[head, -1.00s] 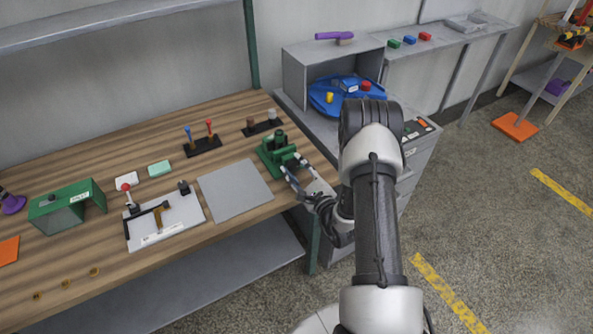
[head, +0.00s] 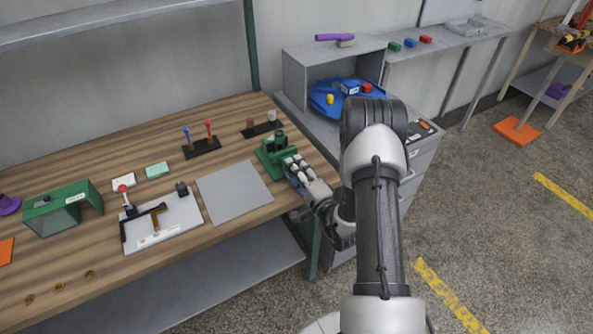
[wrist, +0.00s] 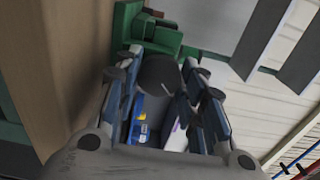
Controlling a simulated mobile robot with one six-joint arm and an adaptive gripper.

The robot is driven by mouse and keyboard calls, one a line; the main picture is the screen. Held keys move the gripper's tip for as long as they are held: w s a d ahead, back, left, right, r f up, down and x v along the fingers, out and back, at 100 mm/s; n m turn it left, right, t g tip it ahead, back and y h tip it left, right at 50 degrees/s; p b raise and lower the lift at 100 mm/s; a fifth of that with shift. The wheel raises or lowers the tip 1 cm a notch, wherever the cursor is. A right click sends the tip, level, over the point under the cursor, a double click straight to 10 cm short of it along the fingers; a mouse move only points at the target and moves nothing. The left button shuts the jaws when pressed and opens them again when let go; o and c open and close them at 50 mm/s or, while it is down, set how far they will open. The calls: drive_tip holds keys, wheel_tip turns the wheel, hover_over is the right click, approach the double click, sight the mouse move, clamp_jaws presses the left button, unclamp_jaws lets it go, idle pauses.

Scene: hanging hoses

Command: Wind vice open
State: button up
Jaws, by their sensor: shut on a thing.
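The green vice (head: 271,151) stands on the wooden bench near its right front corner, with a dark round piece on top. My gripper (head: 292,168) reaches it from the front right, low beside the bench edge. In the wrist view my gripper (wrist: 160,75) has its fingers on both sides of a dark grey round part, which looks like the vice handle (wrist: 158,72). The fingers are shut on it. The vice's green body (wrist: 150,32) shows just beyond. The jaws' gap and the handle's far side are hidden.
A grey mat (head: 234,190) lies left of the vice. A stand with a blue and a red lever (head: 202,147) and a black block with knobs (head: 262,128) are behind. A grey cabinet with a blue turntable (head: 335,105) stands close on the right.

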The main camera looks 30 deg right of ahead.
drive_tip(key=n, duration=0.3)
drive_tip(key=shift+n, duration=2.1)
drive_tip(key=o, duration=1)
drive_tip(key=shift+o, duration=0.2)
drive_tip(key=s, duration=1.2)
drive_tip(key=shift+d, duration=0.2)
